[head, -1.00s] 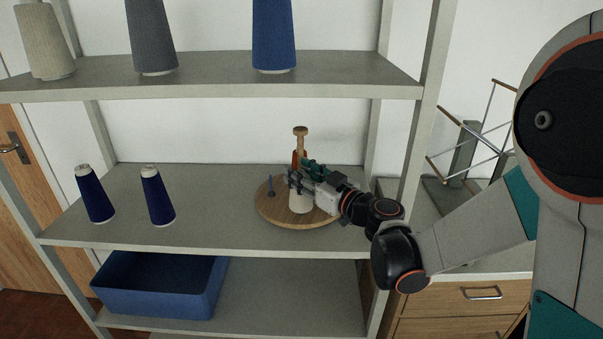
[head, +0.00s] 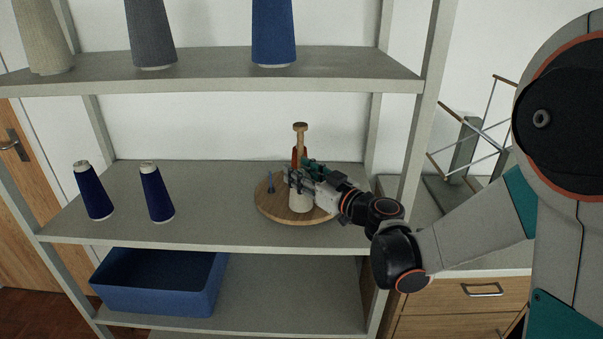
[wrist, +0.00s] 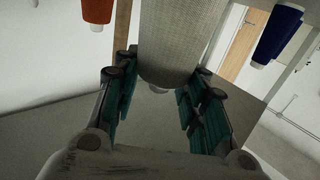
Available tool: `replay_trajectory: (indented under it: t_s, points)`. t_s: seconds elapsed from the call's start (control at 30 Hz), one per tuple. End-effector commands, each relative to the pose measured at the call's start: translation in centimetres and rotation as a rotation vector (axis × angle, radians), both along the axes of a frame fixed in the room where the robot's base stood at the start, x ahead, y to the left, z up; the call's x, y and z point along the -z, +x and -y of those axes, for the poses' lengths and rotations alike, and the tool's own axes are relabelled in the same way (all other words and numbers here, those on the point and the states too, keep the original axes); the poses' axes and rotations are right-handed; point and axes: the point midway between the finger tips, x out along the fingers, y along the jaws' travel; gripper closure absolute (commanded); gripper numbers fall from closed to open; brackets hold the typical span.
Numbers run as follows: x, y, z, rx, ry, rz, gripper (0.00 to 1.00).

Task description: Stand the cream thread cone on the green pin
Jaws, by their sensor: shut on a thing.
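The cream thread cone (head: 300,203) is at the round wooden board (head: 268,211) on the middle shelf. It looks upright in the head view. My gripper (head: 298,180) is shut around its upper part. In the wrist view the pale, textured cone (wrist: 178,42) sits between the dark and teal fingers (wrist: 158,100). I cannot see the green pin; the cone or my gripper may hide it. I cannot tell whether the cone's base touches the board.
A blue pin (head: 270,182) stands on the board's left side. A wooden post with a knob (head: 300,129) and an orange cone (head: 296,158) are behind my gripper. Two dark blue cones (head: 94,192) (head: 157,194) stand left. The upper shelf (head: 210,70) is overhead.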

Motion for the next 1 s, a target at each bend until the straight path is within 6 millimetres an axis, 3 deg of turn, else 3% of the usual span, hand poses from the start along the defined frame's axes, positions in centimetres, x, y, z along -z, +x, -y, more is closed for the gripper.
replay_trajectory:
  t_s: [0.37, 0.4, 0.5, 1.0]
  points:
    - [0.57, 0.0, 0.0, 0.0, 0.0, 0.0, 1.0]
    - [0.58, 0.0, 0.0, 0.0, 0.0, 0.0, 0.59]
    - [0.52, 0.0, 0.0, 0.0, 0.0, 0.0, 0.38]
    - [0.51, -0.93, 0.95, 0.002, 0.0, 0.0, 0.38]
